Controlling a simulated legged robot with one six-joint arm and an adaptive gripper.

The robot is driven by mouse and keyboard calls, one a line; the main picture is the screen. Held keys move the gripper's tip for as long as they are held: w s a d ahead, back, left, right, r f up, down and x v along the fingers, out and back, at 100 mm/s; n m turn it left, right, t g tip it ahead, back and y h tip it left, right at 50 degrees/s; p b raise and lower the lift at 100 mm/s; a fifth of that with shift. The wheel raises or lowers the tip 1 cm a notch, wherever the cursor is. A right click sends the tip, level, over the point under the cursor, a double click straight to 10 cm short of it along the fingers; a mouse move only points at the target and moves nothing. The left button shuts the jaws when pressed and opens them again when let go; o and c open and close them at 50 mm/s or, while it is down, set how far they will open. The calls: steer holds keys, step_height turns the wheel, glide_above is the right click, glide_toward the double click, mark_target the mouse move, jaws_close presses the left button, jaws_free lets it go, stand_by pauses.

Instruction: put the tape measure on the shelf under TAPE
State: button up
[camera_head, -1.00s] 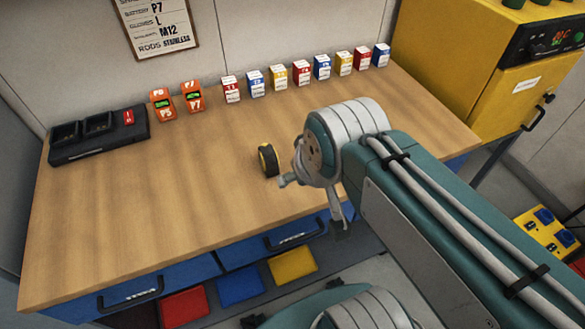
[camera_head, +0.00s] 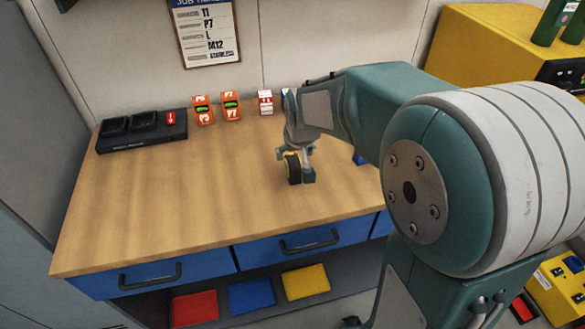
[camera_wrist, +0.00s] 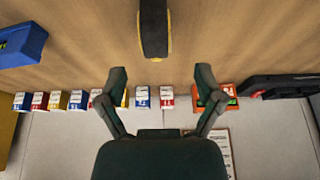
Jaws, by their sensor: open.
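The tape measure, a black roll with yellow edges (camera_head: 292,168), stands upright on the wooden bench. It shows at the top of the wrist view (camera_wrist: 154,30). My gripper (camera_head: 300,153) is low over the bench beside it. In the wrist view my gripper (camera_wrist: 161,76) has its fingers spread wide. The tape measure lies just beyond the fingertips, about midway between them sideways, and is not gripped. No shelf marked TAPE is in view.
A black charger (camera_head: 142,135), two orange devices (camera_head: 203,110) and several small boxes (camera_wrist: 142,97) line the bench's back. The bench's left part is clear. Blue drawers (camera_head: 300,243) are below.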

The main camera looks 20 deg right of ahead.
mark_target(292, 168)
steer(key=x, duration=1)
steer(key=shift+d, duration=0.25)
jaws_close()
